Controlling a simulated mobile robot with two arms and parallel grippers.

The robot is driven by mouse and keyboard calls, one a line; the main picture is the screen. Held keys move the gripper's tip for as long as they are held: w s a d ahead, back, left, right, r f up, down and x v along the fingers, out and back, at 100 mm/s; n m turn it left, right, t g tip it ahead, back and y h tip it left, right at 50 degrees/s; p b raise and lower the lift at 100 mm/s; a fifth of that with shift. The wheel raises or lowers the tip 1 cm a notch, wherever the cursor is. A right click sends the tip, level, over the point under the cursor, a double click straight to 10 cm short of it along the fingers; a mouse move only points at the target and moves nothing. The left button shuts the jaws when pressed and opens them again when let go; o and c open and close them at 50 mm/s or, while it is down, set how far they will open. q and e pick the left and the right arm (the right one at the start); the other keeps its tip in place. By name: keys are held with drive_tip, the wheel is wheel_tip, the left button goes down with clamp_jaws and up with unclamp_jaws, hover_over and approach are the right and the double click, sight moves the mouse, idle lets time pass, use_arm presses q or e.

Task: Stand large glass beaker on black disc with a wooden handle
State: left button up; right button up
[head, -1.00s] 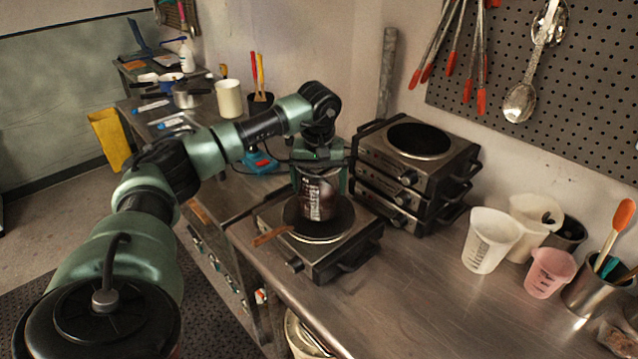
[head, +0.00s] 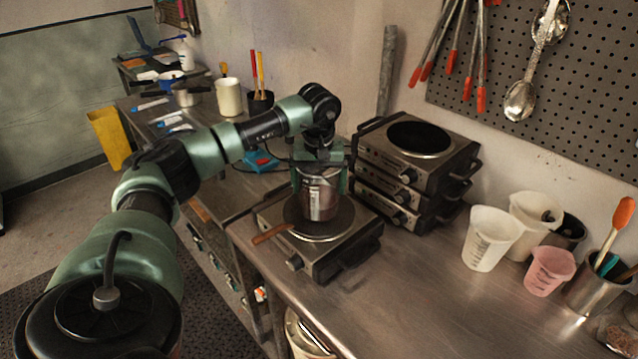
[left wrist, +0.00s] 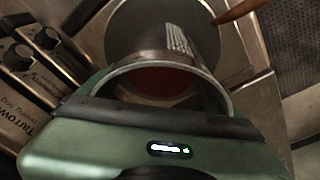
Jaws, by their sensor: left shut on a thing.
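The large glass beaker (head: 317,196) holds dark reddish liquid and shows pale printed markings. It is upright over the black disc with a wooden handle (head: 338,222), which lies on a single hot plate. My left gripper (head: 321,178) is shut on the beaker from above. In the left wrist view the beaker's rim (left wrist: 160,66) is between the fingers, with the disc (left wrist: 205,35) beneath and the wooden handle (left wrist: 240,11) at upper right. I cannot tell whether the beaker's base touches the disc. My right gripper is not in view.
The single hot plate (head: 330,262) stands near the bench's front edge. Several stacked hot plates (head: 455,170) stand close behind it. White measuring cups (head: 490,238) and a pink cup (head: 549,270) are at right. The bench between is clear.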

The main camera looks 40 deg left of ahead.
use_arm(q)
drive_tip(key=o, duration=1.8)
drive_tip(key=shift+c, duration=0.2)
drive_tip(key=shift+r, duration=0.1)
wheel_tip(320, 180, up, 8)
drive_tip(key=b, duration=0.1)
drive_tip(key=shift+s+d+b, duration=0.4)
drive_tip(key=shift+s, duration=0.05)
drive_tip(key=shift+f, duration=0.2)
